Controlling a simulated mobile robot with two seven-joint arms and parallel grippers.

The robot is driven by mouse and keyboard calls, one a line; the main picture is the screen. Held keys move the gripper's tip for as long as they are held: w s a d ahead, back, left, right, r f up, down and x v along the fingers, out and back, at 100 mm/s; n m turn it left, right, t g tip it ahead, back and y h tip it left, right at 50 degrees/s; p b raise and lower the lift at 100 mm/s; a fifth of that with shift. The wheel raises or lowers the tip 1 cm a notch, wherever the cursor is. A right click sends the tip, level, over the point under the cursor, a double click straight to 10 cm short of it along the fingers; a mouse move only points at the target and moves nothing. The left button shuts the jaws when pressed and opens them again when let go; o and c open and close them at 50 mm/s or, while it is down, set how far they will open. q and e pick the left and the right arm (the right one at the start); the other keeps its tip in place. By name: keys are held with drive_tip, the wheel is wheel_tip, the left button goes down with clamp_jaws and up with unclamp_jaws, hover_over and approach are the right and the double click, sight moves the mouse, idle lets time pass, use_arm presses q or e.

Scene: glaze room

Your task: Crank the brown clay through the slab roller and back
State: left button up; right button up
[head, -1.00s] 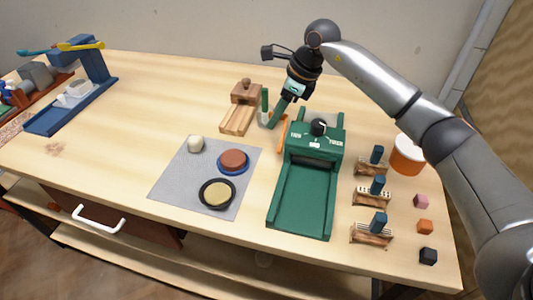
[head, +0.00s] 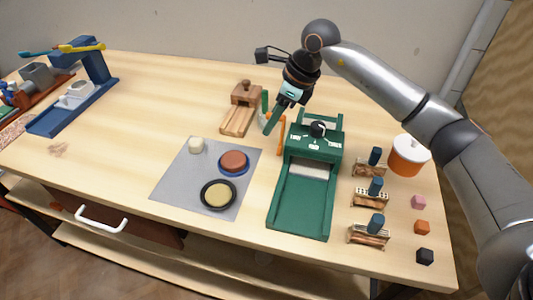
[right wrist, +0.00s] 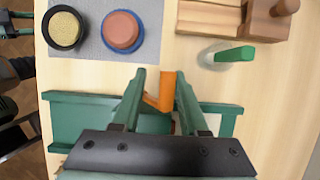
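The green slab roller (head: 304,200) stands right of centre; its bed also shows in the right wrist view (right wrist: 80,115). A pale sheet (head: 312,170) sticks out on the near side of its rollers. Its orange crank (head: 282,136) is on the left side. My right gripper (head: 270,127) is at the crank; in the right wrist view its fingers stand apart with the orange crank handle (right wrist: 167,90) between them, nearer the right finger. A reddish-brown clay disc (head: 234,160) lies on a blue plate on the grey mat. No clay is visible in the roller.
A wooden block tool (head: 240,110) and an upright green-handled item (head: 265,101) stand just behind the crank. Stamps (head: 370,195), small cubes (head: 422,228) and an orange-white pot (head: 408,156) lie right of the roller. The table's left middle is clear.

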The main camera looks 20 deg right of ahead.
drive_tip(key=shift+a, duration=0.1)
drive_tip(key=shift+s+a+r, duration=0.25)
drive_tip(key=shift+s+a, duration=0.1)
drive_tip(key=shift+s, duration=0.2)
drive_tip(key=shift+s+a+r, duration=0.25)
drive_tip(key=shift+s+a, duration=0.05)
drive_tip(key=shift+s, duration=0.2)
drive_tip(key=shift+s+a, duration=0.4)
drive_tip(key=shift+s, duration=0.2)
drive_tip(key=shift+s+a, duration=0.35)
drive_tip(key=shift+s, duration=0.2)
